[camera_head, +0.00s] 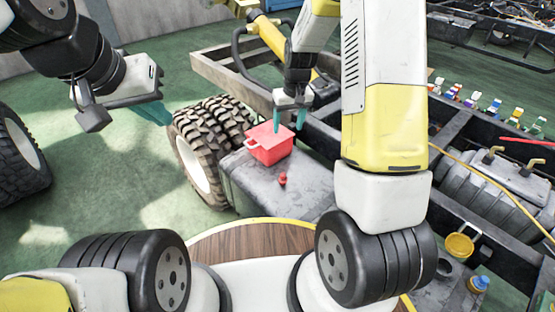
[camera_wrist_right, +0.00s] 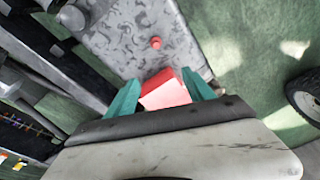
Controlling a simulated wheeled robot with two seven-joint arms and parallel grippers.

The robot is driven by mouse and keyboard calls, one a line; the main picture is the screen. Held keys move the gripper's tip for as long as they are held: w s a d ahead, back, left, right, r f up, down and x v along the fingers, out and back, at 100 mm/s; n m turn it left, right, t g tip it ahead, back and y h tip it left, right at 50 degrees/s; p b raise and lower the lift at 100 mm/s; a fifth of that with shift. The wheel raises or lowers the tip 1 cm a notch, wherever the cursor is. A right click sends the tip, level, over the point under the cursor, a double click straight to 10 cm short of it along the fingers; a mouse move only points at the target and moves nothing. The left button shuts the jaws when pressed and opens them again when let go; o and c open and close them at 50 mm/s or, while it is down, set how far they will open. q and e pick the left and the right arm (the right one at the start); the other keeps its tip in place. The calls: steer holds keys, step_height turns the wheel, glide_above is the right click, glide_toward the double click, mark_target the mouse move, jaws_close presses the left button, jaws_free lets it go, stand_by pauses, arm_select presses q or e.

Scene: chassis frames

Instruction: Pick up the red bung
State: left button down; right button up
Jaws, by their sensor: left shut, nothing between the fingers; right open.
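The red bung (camera_head: 282,179) is a small red piece standing on the grey tank top (camera_head: 250,183), in front of a red box. In the right wrist view the bung (camera_wrist_right: 156,43) stands alone on the mottled grey surface, beyond the fingertips. My right gripper (camera_head: 289,122) has its teal fingers apart above the red box (camera_head: 270,146); the box also shows between the fingers in the wrist view (camera_wrist_right: 165,90). Nothing is seen held in it. My left gripper (camera_head: 157,112) is off to the left over the green floor, away from the bung, its teal fingers together and empty.
A black chassis frame (camera_head: 450,182) runs along the right, with several small coloured items on its rail. A large tyre (camera_head: 205,140) stands left of the box. A yellow cup (camera_head: 459,246) and a blue-capped bottle (camera_head: 478,284) sit at lower right. The tank top around the bung is clear.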

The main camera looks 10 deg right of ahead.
steer(key=g, duration=0.1)
glide_toward(283, 174)
steer(key=shift+n+g+h, duration=0.4)
steer(key=shift+n+h, duration=0.1)
steer(key=f, duration=0.7)
steer(key=a+f, duration=0.1)
steer(key=f, duration=0.3)
steer(key=shift+w+f, duration=0.25)
steer(key=shift+c, duration=0.2)
jaws_close()
